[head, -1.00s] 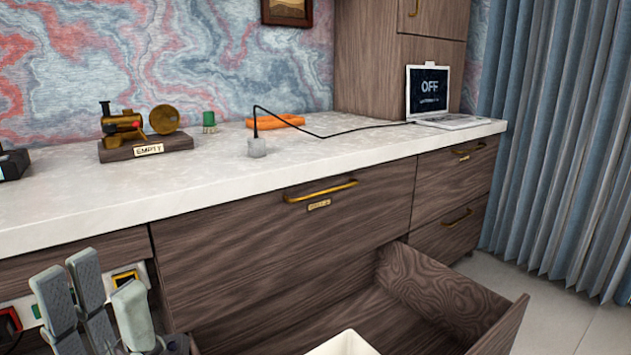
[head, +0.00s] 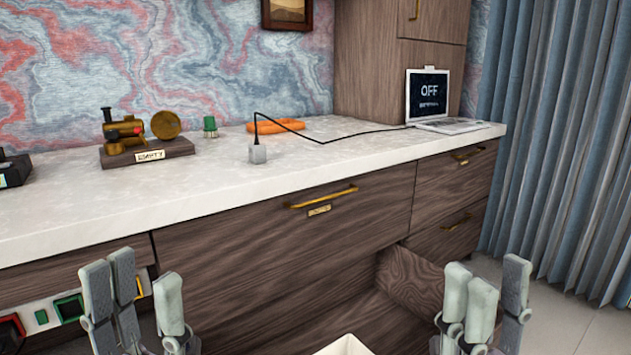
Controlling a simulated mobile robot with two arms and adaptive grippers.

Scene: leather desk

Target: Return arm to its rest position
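My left gripper (head: 146,295) is at the lower left, in front of the cabinet. Its grey fingers point up and stand apart with nothing between them. My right gripper (head: 497,295) is at the lower right, in front of the open drawer (head: 415,285). Its fingers also point up, with a gap and nothing seen between them. Both grippers are below the countertop (head: 230,185) in the picture and hide parts of the cabinet and drawer. The arms behind them are mostly out of frame.
The open drawer holds a white bin (head: 345,345), partly cut off. A panel with coloured squares (head: 68,308) is behind the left gripper.

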